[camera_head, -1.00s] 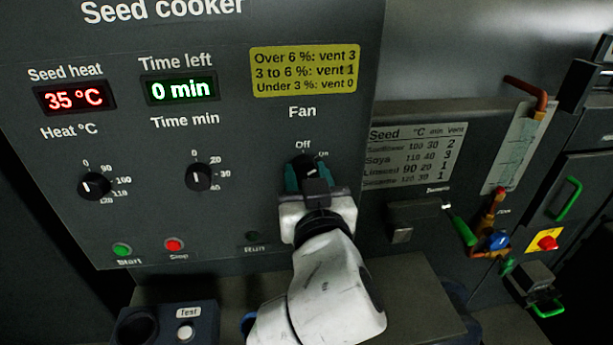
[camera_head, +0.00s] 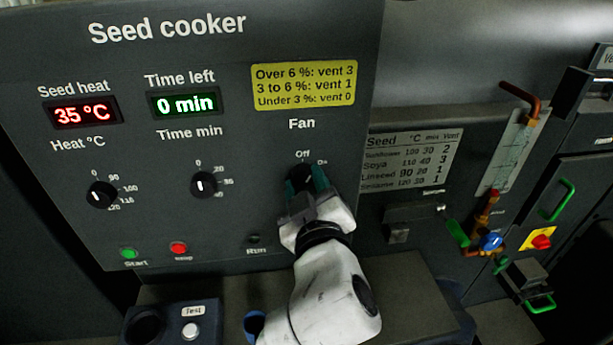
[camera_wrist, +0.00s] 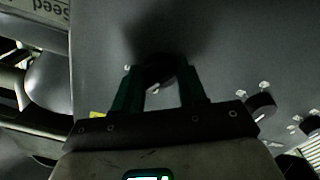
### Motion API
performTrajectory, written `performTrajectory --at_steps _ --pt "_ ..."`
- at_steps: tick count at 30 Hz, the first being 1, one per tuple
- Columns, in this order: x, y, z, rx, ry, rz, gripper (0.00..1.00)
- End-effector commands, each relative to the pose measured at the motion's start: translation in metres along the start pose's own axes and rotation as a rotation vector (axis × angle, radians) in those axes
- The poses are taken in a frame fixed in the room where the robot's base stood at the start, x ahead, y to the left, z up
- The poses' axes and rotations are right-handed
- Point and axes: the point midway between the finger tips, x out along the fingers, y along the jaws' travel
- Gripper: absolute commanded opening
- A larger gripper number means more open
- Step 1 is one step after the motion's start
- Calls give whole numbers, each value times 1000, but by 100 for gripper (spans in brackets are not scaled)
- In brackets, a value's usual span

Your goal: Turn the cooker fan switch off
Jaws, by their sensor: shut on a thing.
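The fan switch (camera_head: 301,176) is a round black knob under the "Fan" label on the dark seed cooker panel (camera_head: 230,120), with "Off" above it and "On" to its upper right. My gripper (camera_head: 306,180) reaches it from below, its teal fingers shut on the knob. In the wrist view, the knob (camera_wrist: 160,71) sits between the two fingers of my gripper (camera_wrist: 161,82). The gripper looks tilted, its fingers leaning to the upper left in the head view. The knob's pointer is hidden, so I cannot tell its setting.
The heat knob (camera_head: 102,194) and the time knob (camera_head: 203,185) are to the left on the panel, above the green start button (camera_head: 129,253) and the red stop button (camera_head: 179,248). A test box (camera_head: 172,325) stands below. Valves and pipes (camera_head: 490,225) are at right.

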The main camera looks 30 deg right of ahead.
Motion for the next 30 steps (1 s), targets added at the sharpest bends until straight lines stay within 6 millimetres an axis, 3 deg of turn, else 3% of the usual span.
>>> performTrajectory --at_steps 15,30 --pt "0 0 -1 -392 -1 -3 11" --pt "0 -1 0 -497 1 -4 11"
